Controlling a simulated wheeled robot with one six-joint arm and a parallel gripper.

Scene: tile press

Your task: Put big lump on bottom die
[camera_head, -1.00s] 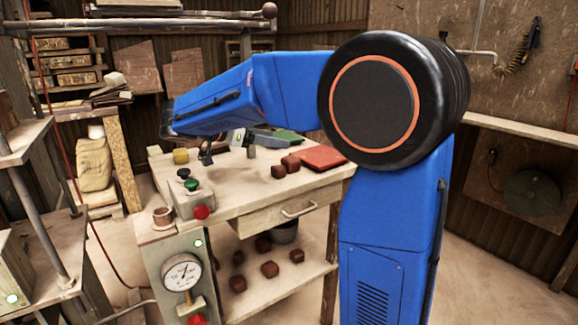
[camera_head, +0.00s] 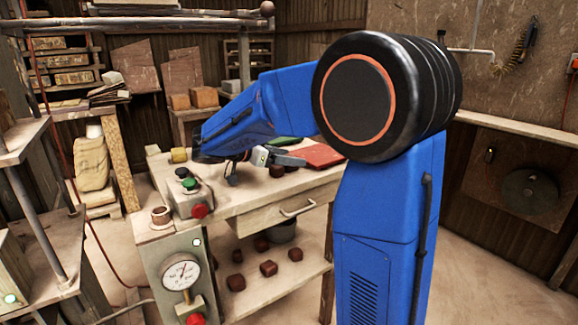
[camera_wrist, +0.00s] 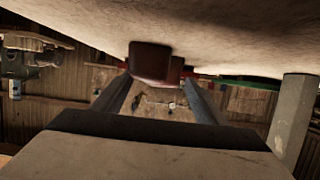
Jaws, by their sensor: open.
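Brown lumps (camera_head: 277,171) lie on the worktable, partly hidden by my gripper in the head view. In the wrist view, which looks upside down, a dark red-brown lump (camera_wrist: 150,60) sits ahead of my fingers, with a second lump partly behind it. I cannot tell for sure which is the big one. My gripper (camera_head: 285,160) is low over the tabletop beside the lumps. Its two fingers (camera_wrist: 158,88) are apart and empty, pointing toward the near lump. The bottom die cannot be made out; part of a press frame (camera_head: 40,190) stands at the left edge.
A red flat piece (camera_head: 318,156) and a green one (camera_head: 282,142) lie behind the lumps. A button box (camera_head: 190,197) and a yellow piece (camera_head: 179,155) are on the table's left. Several more lumps (camera_head: 268,268) lie on the shelf below. A grey cylinder (camera_wrist: 292,112) stands beside my gripper.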

